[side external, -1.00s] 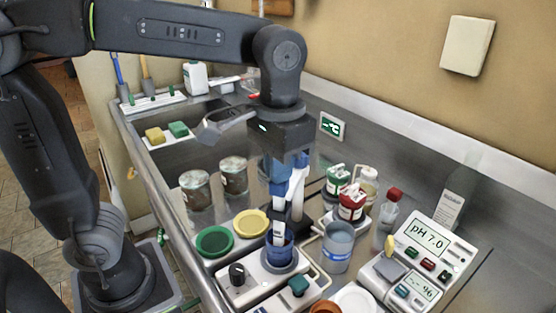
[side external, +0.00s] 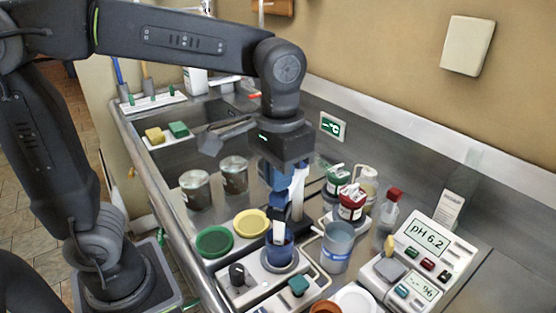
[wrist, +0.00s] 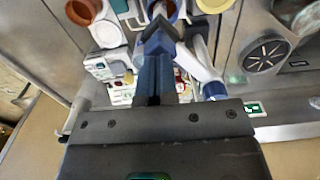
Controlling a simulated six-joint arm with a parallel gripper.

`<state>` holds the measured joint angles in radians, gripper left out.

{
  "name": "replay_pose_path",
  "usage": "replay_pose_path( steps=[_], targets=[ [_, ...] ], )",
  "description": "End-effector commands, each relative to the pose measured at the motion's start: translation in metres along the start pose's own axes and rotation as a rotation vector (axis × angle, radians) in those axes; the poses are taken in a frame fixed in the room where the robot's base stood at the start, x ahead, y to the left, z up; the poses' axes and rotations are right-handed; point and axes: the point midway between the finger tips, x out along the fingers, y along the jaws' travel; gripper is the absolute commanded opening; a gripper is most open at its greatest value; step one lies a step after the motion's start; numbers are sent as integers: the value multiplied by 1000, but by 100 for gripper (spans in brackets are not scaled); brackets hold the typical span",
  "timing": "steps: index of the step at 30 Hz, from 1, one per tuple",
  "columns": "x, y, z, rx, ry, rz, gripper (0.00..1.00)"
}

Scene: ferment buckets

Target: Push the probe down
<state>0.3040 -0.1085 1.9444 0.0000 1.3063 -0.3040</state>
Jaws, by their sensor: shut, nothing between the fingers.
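The white probe (side external: 297,192) stands upright right beside my fingers. Its lower end is over or in the blue cup (side external: 278,254), which sits on a white stirrer base (side external: 247,280). In the wrist view the probe (wrist: 196,63) is a white shaft with a blue cap, just right of my fingers. My gripper (side external: 279,216) is shut and empty, pointing down above the cup; its fingers (wrist: 160,40) also show in the wrist view. Whether the fingertips touch the probe is hard to tell. The pH meter (side external: 425,238) reads pH 6.2.
A clear beaker (side external: 337,248) and red-lidded bottle (side external: 351,203) stand close on the right. Green (side external: 214,242) and yellow (side external: 251,223) lids lie to the left. Two dark jars (side external: 234,175) stand behind them. A sink (side external: 190,140) is at the back left.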

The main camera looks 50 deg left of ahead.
Motion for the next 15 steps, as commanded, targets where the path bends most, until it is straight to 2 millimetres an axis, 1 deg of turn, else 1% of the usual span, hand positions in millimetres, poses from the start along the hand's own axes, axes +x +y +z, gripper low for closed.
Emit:
replay_pose_path(
  steps=[3,15],
  targets=[
    [-10,0,0,0,3,1,0],
    [-39,0,0,0,1,0,0]
  ],
)
